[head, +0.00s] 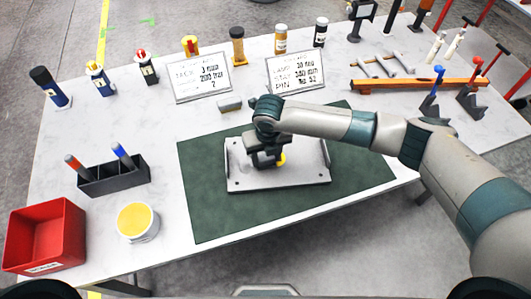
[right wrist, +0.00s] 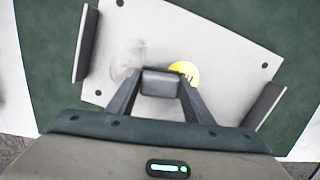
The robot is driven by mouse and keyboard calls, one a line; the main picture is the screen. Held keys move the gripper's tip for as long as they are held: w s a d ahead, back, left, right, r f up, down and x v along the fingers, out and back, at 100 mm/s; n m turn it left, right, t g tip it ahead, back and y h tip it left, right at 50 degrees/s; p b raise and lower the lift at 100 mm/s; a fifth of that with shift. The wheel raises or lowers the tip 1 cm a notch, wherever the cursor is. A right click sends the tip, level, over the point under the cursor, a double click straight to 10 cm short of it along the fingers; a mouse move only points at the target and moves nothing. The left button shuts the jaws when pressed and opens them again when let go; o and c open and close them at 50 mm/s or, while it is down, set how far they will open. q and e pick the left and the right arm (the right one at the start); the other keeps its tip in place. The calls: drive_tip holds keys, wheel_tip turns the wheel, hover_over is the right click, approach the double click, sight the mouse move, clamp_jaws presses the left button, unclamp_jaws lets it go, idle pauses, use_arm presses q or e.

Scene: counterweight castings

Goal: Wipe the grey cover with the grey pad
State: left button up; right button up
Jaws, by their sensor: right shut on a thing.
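The grey cover (head: 300,176) is a flat light-grey plate with corner holes and an upright lug at each side. It lies on the dark green mat (head: 210,200). My right gripper (head: 266,158) is over the middle of the cover. In the right wrist view its fingers (right wrist: 160,98) are shut on the grey pad (right wrist: 162,82), at or just above the plate; contact cannot be told. A yellow round mark (right wrist: 184,72) shows beside the pad, partly hidden. A faint dark smudge (right wrist: 125,62) lies left of it. My left gripper is not in view.
A small grey block (head: 230,104) lies behind the mat near two printed signs (head: 200,83) (head: 295,72). A red bin (head: 45,235), yellow-topped tub (head: 137,222) and dark pen holder (head: 113,177) stand left. An orange bar (head: 420,85) lies back right.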

drive_tip(key=shift+s+f, duration=0.1)
drive_tip(key=shift+f, duration=0.05)
drive_tip(key=shift+s+a, duration=0.1)
drive_tip(key=shift+a, duration=1.8)
drive_tip(key=shift+a+r, duration=0.2)
drive_tip(key=shift+a, duration=1.65)
drive_tip(key=shift+r, duration=0.1)
wheel_tip(320, 180, up, 4)
drive_tip(key=p, duration=0.3)
drive_tip(key=shift+r, duration=0.15)
drive_tip(key=shift+r+p, duration=0.35)
drive_tip(key=shift+r, duration=0.45)
